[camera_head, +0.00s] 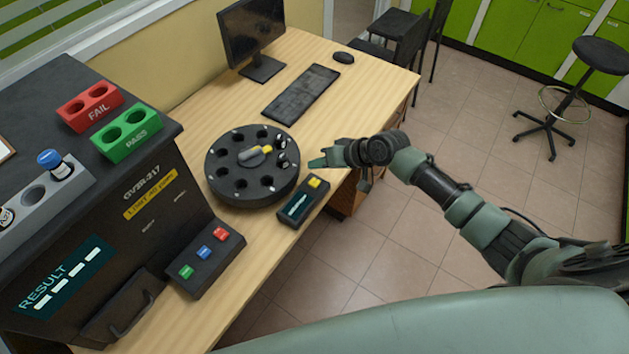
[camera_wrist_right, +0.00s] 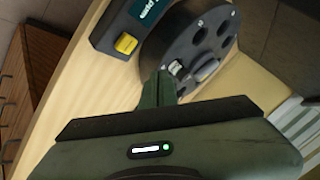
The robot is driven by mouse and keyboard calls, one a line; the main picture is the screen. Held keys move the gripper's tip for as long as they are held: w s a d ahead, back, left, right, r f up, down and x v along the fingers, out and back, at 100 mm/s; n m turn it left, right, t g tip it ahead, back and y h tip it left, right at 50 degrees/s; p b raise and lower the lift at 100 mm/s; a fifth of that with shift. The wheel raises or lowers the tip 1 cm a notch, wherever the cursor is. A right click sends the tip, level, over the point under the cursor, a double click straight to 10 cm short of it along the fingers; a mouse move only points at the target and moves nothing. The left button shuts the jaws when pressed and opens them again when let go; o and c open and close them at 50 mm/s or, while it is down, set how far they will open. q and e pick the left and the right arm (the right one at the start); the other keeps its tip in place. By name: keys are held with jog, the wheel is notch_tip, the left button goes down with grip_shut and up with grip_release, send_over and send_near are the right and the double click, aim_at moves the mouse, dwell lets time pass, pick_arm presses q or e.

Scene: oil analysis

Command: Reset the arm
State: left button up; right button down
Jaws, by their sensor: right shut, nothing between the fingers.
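My right gripper (camera_head: 319,162) comes in from the right in the head view, its fingers shut and empty. Its tip is just right of the round black carousel (camera_head: 228,187), near the table's edge. Whether it touches anything there cannot be told. In the right wrist view the closed fingers (camera_wrist_right: 160,88) point at the carousel (camera_wrist_right: 180,42), which has several holes, a grey and yellow centre handle and small dark items at its right side. My left gripper is not in view.
A small device with a yellow button (camera_head: 303,202) lies in front of the carousel. The dark analyser (camera_head: 120,215) with red FAIL (camera_head: 90,106) and green PASS (camera_head: 127,131) holders stands at left. A keyboard (camera_head: 300,94) and monitor (camera_head: 252,30) are behind. Floor at right is open before a stool (camera_head: 600,54).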

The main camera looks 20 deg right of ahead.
dwell(0.3)
jog(key=s+a+f+n+g+h, duration=0.1)
jog(key=s+a+n, duration=0.15)
jog(key=s, duration=0.65)
jog(key=s+a+f+n+g, duration=0.1)
jog(key=s+a, duration=0.3)
jog(key=s, duration=0.4)
jog(key=s+d+r+m+g+h, duration=0.1)
jog(key=s+d+r+h, duration=0.15)
jog(key=s+d, duration=0.4)
jog(key=s+d+r+h, duration=0.2)
jog(key=s+d+h, duration=0.1)
jog(key=s, duration=0.6)
notch_tip(320, 180, down, 29)
jog(key=s+g+b, duration=0.1)
jog(key=s+d+f+g+b, duration=0.1)
jog(key=s+d+f, duration=0.1)
jog(key=s+f, duration=1.4)
jog(key=shift+s+d+f+g, duration=0.2)
jog(key=shift+s+d+g, duration=0.1)
jog(key=shift+d, duration=0.05)
